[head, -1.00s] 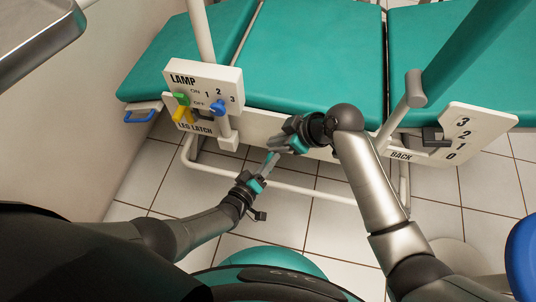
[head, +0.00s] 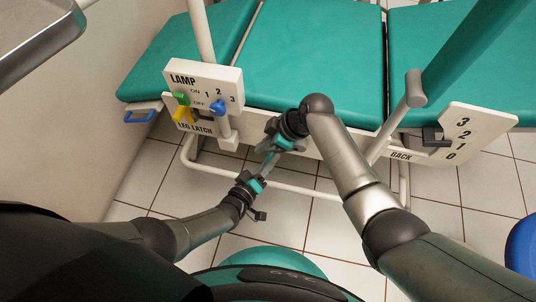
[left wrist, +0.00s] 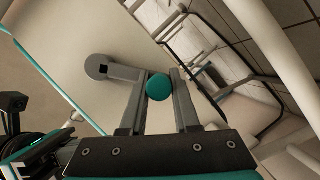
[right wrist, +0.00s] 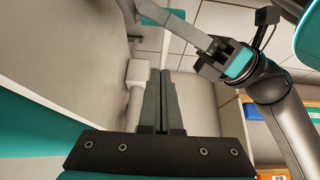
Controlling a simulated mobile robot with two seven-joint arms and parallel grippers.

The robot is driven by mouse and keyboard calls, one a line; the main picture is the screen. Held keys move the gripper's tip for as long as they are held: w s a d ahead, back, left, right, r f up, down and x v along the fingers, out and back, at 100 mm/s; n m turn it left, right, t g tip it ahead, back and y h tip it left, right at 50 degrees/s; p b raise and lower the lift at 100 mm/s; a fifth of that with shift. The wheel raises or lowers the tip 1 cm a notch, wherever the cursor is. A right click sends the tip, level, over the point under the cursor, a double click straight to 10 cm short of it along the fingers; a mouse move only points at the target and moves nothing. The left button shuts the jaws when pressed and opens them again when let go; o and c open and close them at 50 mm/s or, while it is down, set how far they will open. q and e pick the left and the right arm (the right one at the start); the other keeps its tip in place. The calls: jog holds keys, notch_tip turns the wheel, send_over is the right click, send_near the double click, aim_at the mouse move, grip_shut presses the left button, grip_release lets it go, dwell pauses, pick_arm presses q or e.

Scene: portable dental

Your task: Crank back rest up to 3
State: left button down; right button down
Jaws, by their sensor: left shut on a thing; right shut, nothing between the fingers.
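My left gripper (head: 266,164) is shut on the round teal knob (left wrist: 158,87) of the crank, below the bed's front rail. The grey crank arm (left wrist: 124,72) runs left from the knob to a round hub with a dark hole, in the left wrist view. In the head view the crank is mostly hidden by my grippers. My right gripper (right wrist: 162,100) is shut and empty, close above the left one in the head view (head: 273,149). The BACK scale (head: 482,121) reads 3 to 0; its dark pointer (head: 432,135) sits around 1 to 2, exact mark unclear.
A LAMP panel (head: 213,74) with coloured levers stands on the left. A white post (head: 400,124) with a grey cap rises left of the BACK scale. White frame tubes (head: 300,189) run low under the teal bed (head: 310,60). A blue seat (head: 522,245) is at lower right.

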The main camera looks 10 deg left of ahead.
aim_at(268, 157)
pick_arm(q)
jog(key=shift+s+a+f, duration=0.15)
pick_arm(e)
jog(key=shift+d+f, duration=0.25)
jog(key=shift+f, duration=0.6)
jog(key=shift+d+f, duration=0.25)
jog(key=shift+f, duration=0.6)
jog(key=shift+d+f, duration=0.25)
jog(key=shift+f, duration=0.6)
